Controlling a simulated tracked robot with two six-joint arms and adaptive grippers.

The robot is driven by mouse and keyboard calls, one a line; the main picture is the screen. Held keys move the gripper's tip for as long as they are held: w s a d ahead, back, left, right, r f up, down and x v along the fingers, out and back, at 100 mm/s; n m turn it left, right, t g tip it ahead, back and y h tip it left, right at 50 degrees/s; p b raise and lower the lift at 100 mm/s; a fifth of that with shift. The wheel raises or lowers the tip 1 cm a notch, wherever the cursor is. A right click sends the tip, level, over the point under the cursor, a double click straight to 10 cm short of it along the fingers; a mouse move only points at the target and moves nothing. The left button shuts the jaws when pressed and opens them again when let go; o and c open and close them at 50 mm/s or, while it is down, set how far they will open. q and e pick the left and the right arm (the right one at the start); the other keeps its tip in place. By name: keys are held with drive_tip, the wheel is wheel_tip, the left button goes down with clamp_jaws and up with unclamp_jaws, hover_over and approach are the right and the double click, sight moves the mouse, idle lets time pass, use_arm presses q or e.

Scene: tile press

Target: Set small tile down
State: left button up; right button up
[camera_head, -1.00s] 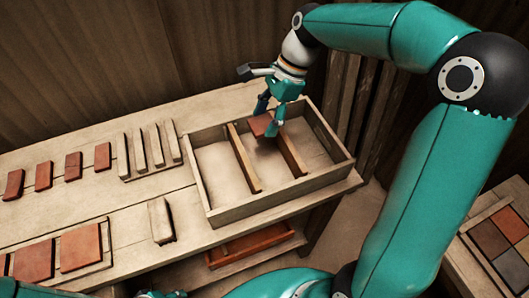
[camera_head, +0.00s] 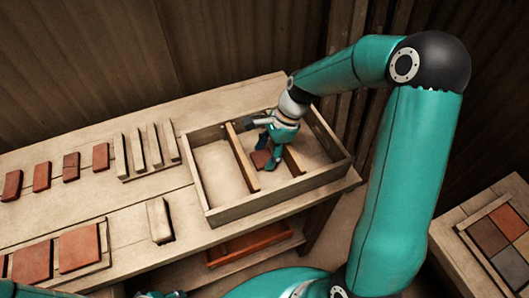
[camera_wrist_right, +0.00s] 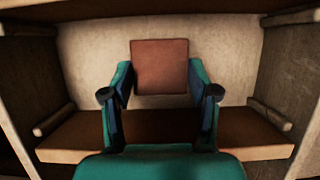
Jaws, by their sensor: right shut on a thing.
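The small tile (camera_head: 261,159) is reddish brown and square. It is in the middle compartment of the wooden box (camera_head: 262,207), between two wooden dividers. My right gripper (camera_head: 269,163) reaches down into that compartment, shut on the tile. In the right wrist view the small tile (camera_wrist_right: 160,66) is between the two fingers, over the pale box floor (camera_wrist_right: 100,60). I cannot tell whether its underside touches the floor. A bit of what seems my left gripper (camera_head: 161,294) shows at the bottom edge; its fingers are not clear.
Dividers stand close on both sides, the left one (camera_head: 242,158) and the right one (camera_head: 294,161). The left compartment (camera_head: 215,170) is empty. Several tiles, pale strips (camera_head: 140,150) and a pale block (camera_head: 160,221) lie on the bench to the left.

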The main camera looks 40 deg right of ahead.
drive_tip(key=shift+f, duration=0.1)
drive_tip(key=o, duration=1.2)
drive_tip(key=v, duration=1.2)
drive_tip(key=shift+r, duration=0.2)
drive_tip(key=shift+a+f, duration=0.1)
